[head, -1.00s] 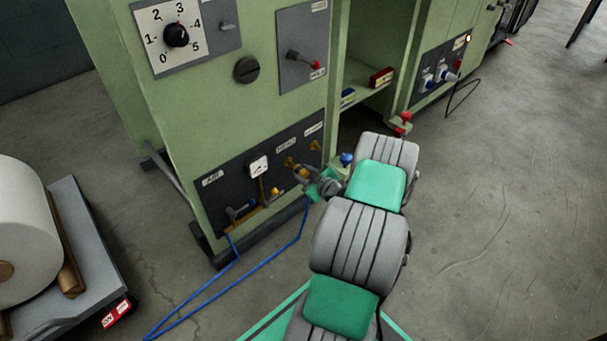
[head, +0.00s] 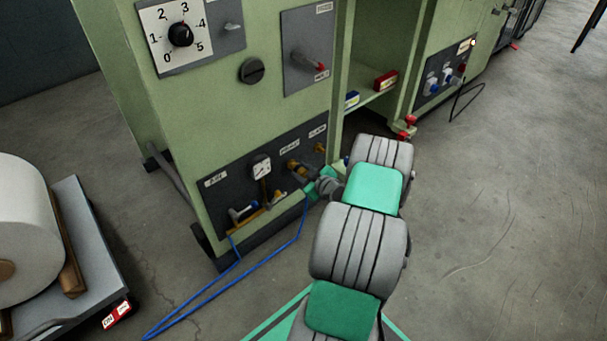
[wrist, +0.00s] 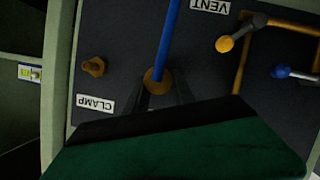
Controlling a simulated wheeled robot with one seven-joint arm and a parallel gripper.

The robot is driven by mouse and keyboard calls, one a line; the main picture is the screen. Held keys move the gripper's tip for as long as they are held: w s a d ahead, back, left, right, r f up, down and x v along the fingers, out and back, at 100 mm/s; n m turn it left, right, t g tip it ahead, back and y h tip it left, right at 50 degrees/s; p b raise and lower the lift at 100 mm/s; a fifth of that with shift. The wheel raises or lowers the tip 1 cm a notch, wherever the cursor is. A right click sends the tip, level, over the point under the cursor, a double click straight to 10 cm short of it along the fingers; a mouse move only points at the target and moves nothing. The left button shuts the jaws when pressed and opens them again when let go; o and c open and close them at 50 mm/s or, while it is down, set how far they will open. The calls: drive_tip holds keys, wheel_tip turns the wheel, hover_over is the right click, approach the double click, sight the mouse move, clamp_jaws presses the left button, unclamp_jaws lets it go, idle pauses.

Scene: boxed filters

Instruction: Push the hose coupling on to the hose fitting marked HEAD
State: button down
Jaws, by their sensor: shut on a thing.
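My gripper (head: 301,172) is shut on the brass hose coupling (wrist: 156,80), close in front of the dark lower panel. The blue hose (wrist: 170,35) runs from the coupling; in the head view it loops down to the floor (head: 215,295). The coupling is in front of the spot under the middle label (head: 289,147), too blurred to read surely. The fitting there is mostly hidden behind coupling and fingers, so I cannot tell whether they touch. The bare brass CLAMP fitting (wrist: 94,67) is beside it; it also shows in the head view (head: 320,148).
A gauge (head: 261,167) and a blue-handled valve (head: 242,213) are left of my gripper on the panel. The VENT label (wrist: 210,5) and a yellow-knobbed lever (wrist: 225,44) show in the wrist view. A cart with a white roll (head: 35,230) stands left.

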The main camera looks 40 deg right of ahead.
sight(303, 172)
drive_tip(key=shift+w, duration=0.8)
drive_tip(key=c, duration=1)
unclamp_jaws()
drive_tip(key=shift+o, duration=0.2)
drive_tip(key=p+v, duration=0.2)
drive_tip(key=v, duration=0.5)
drive_tip(key=shift+s+r+p, duration=0.1)
drive_tip(key=shift+s+p, duration=0.05)
drive_tip(key=shift+p, duration=0.2)
drive_tip(key=shift+s+a, duration=0.1)
drive_tip(key=shift+s, duration=0.1)
